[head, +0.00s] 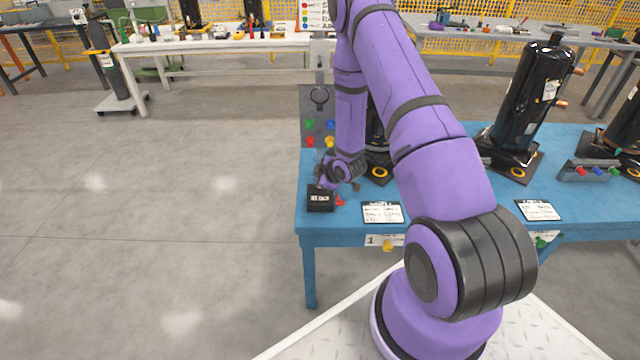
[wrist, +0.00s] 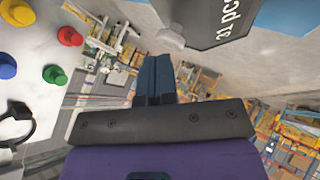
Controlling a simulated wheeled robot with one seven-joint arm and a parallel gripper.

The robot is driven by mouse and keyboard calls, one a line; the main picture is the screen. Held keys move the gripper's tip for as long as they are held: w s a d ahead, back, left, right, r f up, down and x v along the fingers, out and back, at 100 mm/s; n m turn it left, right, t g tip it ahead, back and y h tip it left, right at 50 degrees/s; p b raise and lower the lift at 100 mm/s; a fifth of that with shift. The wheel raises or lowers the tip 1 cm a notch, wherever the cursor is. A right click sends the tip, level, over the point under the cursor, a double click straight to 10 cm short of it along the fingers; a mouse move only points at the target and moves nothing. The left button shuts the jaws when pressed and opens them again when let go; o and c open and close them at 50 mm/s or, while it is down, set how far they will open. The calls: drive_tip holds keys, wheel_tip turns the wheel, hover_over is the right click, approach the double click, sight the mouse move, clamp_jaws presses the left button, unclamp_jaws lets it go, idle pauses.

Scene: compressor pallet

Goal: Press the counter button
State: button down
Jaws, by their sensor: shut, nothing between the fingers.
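The counter (head: 320,200) is a small black box with a white digit display near the front left corner of the blue table. A small red part (head: 340,201) shows at its right side. My gripper (head: 325,184) is just above and behind the counter, close to it; I cannot tell if they touch. In the wrist view my gripper's dark fingers (wrist: 154,78) are together with nothing between them.
A grey panel (head: 318,104) with coloured knobs and a ring stands behind my gripper; its red knob shows in the wrist view (wrist: 69,36). The blue table (head: 470,210) holds paper cards (head: 383,212) and black compressors (head: 530,100). Open floor lies to the left.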

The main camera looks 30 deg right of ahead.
drive_tip(key=shift+r, duration=0.5)
drive_tip(key=shift+r, duration=2.5)
drive_tip(key=shift+r, duration=0.15)
idle(0.7)
drive_tip(key=shift+r, duration=1.75)
drive_tip(key=shift+f, duration=4.4)
drive_tip(key=shift+f, duration=0.1)
drive_tip(key=shift+f, duration=0.3)
